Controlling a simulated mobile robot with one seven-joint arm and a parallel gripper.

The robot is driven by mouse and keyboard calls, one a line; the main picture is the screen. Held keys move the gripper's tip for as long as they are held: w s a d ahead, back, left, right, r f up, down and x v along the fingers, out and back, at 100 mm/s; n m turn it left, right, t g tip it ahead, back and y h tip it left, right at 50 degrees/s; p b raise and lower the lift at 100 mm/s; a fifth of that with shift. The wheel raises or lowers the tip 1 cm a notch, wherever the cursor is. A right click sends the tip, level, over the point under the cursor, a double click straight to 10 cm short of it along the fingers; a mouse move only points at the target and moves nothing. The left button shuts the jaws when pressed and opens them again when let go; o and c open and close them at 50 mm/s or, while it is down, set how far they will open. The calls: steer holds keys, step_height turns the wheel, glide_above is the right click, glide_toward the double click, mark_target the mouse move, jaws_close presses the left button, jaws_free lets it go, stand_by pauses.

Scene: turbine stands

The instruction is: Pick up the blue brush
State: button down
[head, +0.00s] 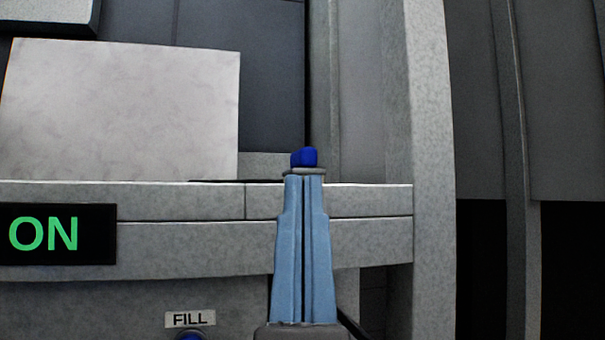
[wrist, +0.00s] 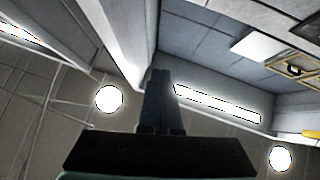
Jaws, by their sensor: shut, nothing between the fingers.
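My gripper (head: 304,178) points up in the middle of the head view, its two light blue fingers side by side and closed. A small dark blue thing (head: 304,157) shows just above the fingertips, with a thin grey piece under it. I cannot tell whether it is the blue brush, or whether the fingertips touch it. Nothing shows held between the fingers. In the wrist view the closed fingers (wrist: 158,100) look dark, and no blue brush can be made out there.
A grey stone-like ledge (head: 180,201) crosses behind my gripper, with a pale panel (head: 120,110) above it. An "ON" display (head: 58,234) is at left, a "FILL" label (head: 190,319) below. A grey post (head: 430,170) stands right. The wrist view shows ceiling lights (wrist: 108,99).

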steer(key=shift+s+r, duration=0.1)
steer(key=shift+s, duration=0.3)
